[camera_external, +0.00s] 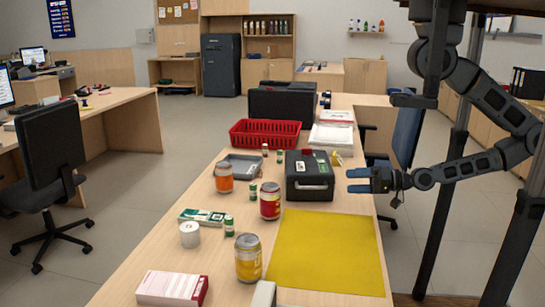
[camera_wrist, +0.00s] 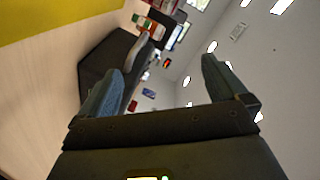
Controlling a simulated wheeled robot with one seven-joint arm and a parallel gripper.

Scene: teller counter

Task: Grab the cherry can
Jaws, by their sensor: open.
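A red can with a pale lid (camera_external: 270,200), the likely cherry can, stands upright on the counter at the yellow mat's upper left corner. An orange can (camera_external: 224,178) stands behind it to the left, and a yellow can (camera_external: 248,258) stands nearer the front. My gripper (camera_external: 349,181) is open and empty, to the right of the red can and beyond the black box, by the counter's right edge. In the wrist view my gripper (camera_wrist: 162,64) shows two spread fingers with nothing between them.
A black box (camera_external: 310,182) stands between my gripper and the cans. It also shows in the wrist view (camera_wrist: 103,58). Small green bottles, a grey tray (camera_external: 243,165) and a red basket (camera_external: 250,133) surround the cans. The yellow mat (camera_external: 328,248) is bare.

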